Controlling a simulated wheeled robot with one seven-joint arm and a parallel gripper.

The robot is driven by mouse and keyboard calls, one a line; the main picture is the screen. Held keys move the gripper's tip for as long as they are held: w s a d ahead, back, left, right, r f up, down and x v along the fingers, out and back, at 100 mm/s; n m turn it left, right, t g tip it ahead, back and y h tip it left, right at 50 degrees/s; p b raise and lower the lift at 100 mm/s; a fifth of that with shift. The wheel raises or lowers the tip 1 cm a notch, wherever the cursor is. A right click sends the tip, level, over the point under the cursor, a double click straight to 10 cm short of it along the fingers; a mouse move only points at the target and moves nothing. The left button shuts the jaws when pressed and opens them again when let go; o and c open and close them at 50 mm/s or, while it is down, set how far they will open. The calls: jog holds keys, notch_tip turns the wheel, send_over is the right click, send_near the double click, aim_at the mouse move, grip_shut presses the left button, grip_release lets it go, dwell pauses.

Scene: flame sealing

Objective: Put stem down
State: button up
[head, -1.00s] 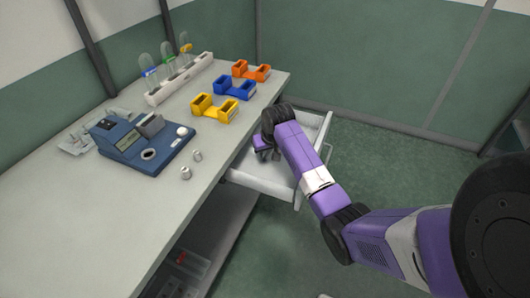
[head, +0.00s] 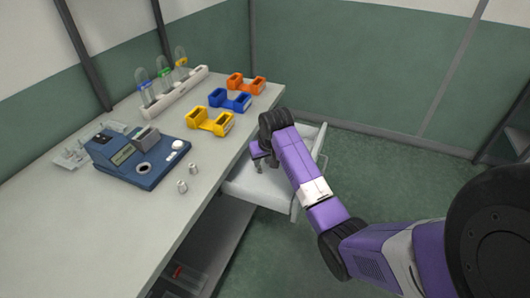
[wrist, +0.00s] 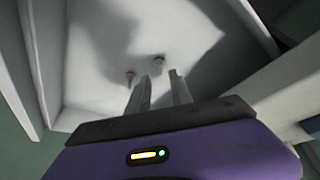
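My gripper (wrist: 160,88) is inside the open drawer (wrist: 95,50), its two pale fingers apart with nothing visible between them. I cannot tell for sure which is the stem. In the head view my gripper (head: 259,163) reaches down into the drawer (head: 268,190), and the small pieces cannot be made out there.
The workbench (head: 100,230) lies left of the drawer. On it are a blue device (head: 140,165), two small metal pieces (head: 182,186) (head: 194,169), yellow (head: 210,123), blue (head: 231,100) and orange (head: 246,84) holders, and a white rack (head: 175,92) with glass domes.

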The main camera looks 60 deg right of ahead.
jog(key=v, duration=0.8)
jog(key=shift+r, duration=0.2)
